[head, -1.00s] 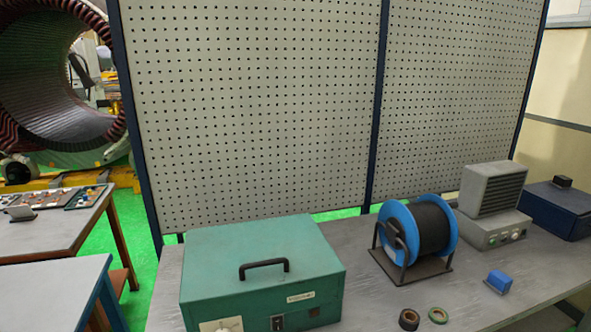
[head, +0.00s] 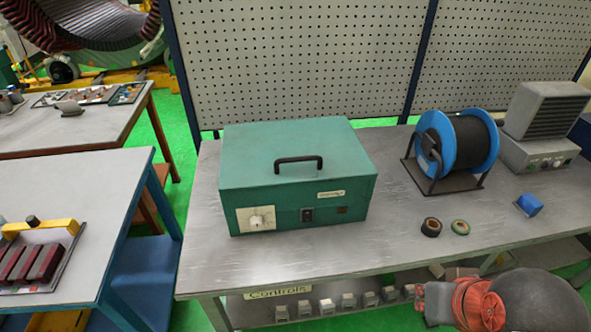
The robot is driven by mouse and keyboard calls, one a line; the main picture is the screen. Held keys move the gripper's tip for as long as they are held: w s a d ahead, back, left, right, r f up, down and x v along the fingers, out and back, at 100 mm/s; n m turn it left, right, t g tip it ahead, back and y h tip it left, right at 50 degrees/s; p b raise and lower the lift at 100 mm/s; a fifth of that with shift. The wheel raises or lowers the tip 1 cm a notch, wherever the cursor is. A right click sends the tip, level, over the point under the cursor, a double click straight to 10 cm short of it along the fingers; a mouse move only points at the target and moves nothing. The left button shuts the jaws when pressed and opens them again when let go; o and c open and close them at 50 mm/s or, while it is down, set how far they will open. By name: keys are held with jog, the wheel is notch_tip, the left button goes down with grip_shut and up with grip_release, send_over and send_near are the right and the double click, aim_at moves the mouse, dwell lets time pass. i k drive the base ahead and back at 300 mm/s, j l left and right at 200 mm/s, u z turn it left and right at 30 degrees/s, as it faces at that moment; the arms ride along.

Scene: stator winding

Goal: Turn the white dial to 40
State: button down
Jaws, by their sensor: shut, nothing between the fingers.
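The white dial (head: 258,221) sits on a pale square plate at the lower left of the front face of a green metal box (head: 330,205). The box has a black carrying handle on its lid and stands on the grey workbench. The dial is too small in the head view to read its marks or its setting. Nothing touches it. My gripper does not show. A red and dark part at the lower right edge looks like part of my arm, well to the right of the dial.
On the bench (head: 390,245) right of the box are two tape rolls (head: 431,227), a blue cable reel (head: 464,150), a small blue block (head: 529,205) and a grey heater-like unit (head: 545,120). A shelf below holds several small pale items. The bench before the dial is clear.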

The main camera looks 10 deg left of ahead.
aim_at(257, 222)
jog(key=j+u, duration=0.1)
jog(key=u, duration=0.25)
jog(key=j+u, duration=0.1)
jog(key=u, duration=0.6)
jog(key=j+z, duration=0.35)
jog(key=k+j+z, duration=0.15)
jog(key=z, duration=0.2)
jog(key=k+j+z, duration=0.2)
jog(key=j+z, duration=0.15)
